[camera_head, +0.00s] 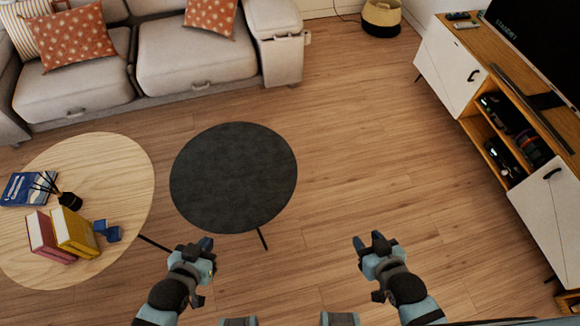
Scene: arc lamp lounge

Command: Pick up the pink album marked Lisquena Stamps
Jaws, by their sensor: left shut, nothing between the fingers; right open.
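A pink album (41,233) stands upright on the round light-wood table (122,165) at the left. Its lettering is too small to read. A yellow album (76,229) stands close beside it on the right. My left gripper (194,248) is shut and empty, off to the right of the wooden table and apart from the albums. My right gripper (371,245) is open and empty over the floor, far to the right of the albums.
A blue book (24,188), a dark reed diffuser (70,200) and a small blue object (108,231) lie near the albums. A round dark table (235,175) stands beside the wooden one. A sofa (195,60) is behind; a media cabinet (455,65) stands right. Middle floor is clear.

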